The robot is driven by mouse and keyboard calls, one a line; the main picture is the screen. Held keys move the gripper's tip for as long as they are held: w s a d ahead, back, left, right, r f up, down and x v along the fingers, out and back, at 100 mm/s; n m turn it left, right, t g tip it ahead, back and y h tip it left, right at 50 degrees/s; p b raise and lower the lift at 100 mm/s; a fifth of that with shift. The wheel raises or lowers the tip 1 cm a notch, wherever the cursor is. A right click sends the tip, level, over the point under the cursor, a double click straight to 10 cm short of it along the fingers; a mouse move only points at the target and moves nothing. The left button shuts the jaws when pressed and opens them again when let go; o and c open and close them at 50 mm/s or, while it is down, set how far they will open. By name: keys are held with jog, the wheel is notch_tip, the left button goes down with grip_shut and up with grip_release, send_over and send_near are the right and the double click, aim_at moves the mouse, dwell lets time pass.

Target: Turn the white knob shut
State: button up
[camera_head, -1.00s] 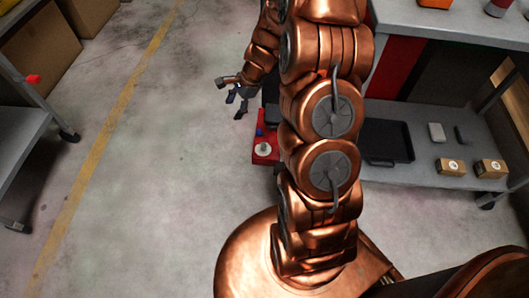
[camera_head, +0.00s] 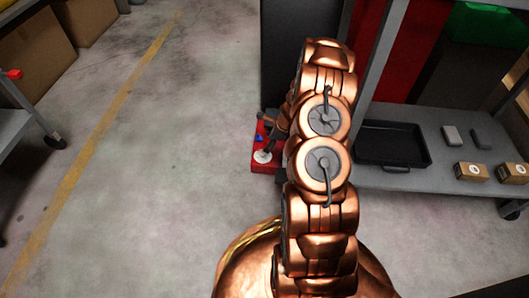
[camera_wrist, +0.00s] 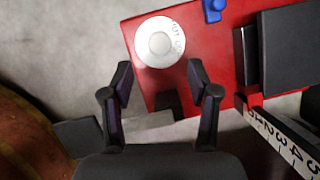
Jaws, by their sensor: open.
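The white knob (camera_wrist: 160,42) is a round dial with dark lettering on its rim, set on a red panel (camera_wrist: 208,70). In the wrist view it lies just beyond my open gripper (camera_wrist: 160,80), centred between the two fingertips. The fingers look apart from it; the exact gap in depth is hard to tell. In the head view the knob (camera_head: 262,156) shows as a small pale disc on the red base. My gripper there is mostly hidden behind my arm, with a part showing just above the knob.
A blue knob (camera_wrist: 213,8) sits on the same red panel. A dark block and a numbered scale (camera_wrist: 285,140) stand to its right. A grey shelf (camera_head: 440,130) holds a black tray (camera_head: 392,144) and small boxes.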

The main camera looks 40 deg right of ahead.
aim_at(263, 153)
jog(key=b+x, duration=0.3)
jog(key=x, duration=0.3)
jog(key=shift+w+a+f, duration=0.15)
jog(key=shift+f, duration=0.1)
grip_shut()
